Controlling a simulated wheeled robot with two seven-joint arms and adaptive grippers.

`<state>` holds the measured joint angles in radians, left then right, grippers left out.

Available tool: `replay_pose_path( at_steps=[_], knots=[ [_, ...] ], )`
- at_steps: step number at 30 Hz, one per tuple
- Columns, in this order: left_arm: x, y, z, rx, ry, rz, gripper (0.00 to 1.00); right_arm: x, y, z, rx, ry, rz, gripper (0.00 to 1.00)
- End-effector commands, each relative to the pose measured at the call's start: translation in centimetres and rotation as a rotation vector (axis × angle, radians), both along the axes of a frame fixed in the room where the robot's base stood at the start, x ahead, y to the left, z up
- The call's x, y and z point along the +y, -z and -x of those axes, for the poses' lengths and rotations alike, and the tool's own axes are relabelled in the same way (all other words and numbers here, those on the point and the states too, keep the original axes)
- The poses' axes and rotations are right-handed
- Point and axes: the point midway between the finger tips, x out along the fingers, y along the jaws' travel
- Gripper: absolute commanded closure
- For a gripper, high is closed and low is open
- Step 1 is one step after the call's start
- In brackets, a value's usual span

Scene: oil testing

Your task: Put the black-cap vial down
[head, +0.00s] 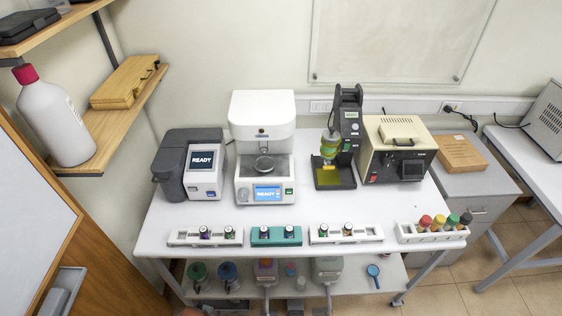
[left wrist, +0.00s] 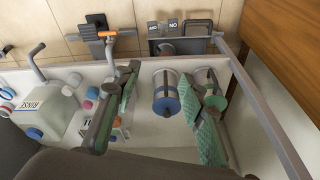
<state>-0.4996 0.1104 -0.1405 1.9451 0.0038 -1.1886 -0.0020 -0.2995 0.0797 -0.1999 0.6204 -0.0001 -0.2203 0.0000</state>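A dark-capped vial (head: 465,219) stands at the right end of the white rack (head: 405,238) at the table's right front, beside vials with red, yellow and green caps. Small dark-topped vials also stand in the left white rack (head: 180,238), the teal rack (head: 277,240) and the middle white rack (head: 372,236). My left gripper (left wrist: 168,82) shows in the left wrist view, its green-padded fingers wide apart. No vial is visible between them; a blue-lidded container lies beyond on the lower shelf. Neither gripper can be made out in the head view.
Behind the racks stand a READY-screen device (head: 205,180), a white instrument (head: 262,140), a black stand (head: 347,130) and a beige box (head: 400,140). The lower shelf (head: 345,290) holds bottles and a blue magnifier (head: 374,271). A table leg (left wrist: 265,110) is close to my left gripper.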

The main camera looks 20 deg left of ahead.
Motion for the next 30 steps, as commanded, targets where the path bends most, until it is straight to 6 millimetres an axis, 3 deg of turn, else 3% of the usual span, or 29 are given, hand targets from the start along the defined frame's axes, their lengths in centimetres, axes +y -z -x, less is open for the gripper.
replay_pose_path(
  at_steps=[1,6,11,15,19,24,30],
  knots=[
    [-0.2,3.6,0.6,0.019,0.005,0.003,0.62,0.0,0.6,0.1,0.001,0.0,0.0,0.62],
    [-0.6,14.2,3.6,0.06,0.023,0.01,0.62,-0.1,1.9,0.2,0.004,0.0,0.001,0.62],
    [-1.0,22.8,8.3,0.098,0.042,0.015,0.62,-0.1,3.0,0.4,0.006,0.0,0.001,0.62],
    [-1.1,28.9,13.6,0.132,0.058,0.018,0.62,-0.1,3.9,0.5,0.008,0.0,0.001,0.62],
    [-0.9,32.4,18.2,0.156,0.071,0.02,0.62,-0.1,4.6,0.6,0.01,0.0,0.0,0.62],
    [-0.7,34.5,21.9,0.171,0.082,0.02,0.62,-0.1,5.0,0.7,0.011,0.0,0.0,0.62],
    [-0.7,34.5,21.9,0.171,0.082,0.02,0.62,-0.1,5.0,0.7,0.011,0.0,0.0,0.62]
  ],
)
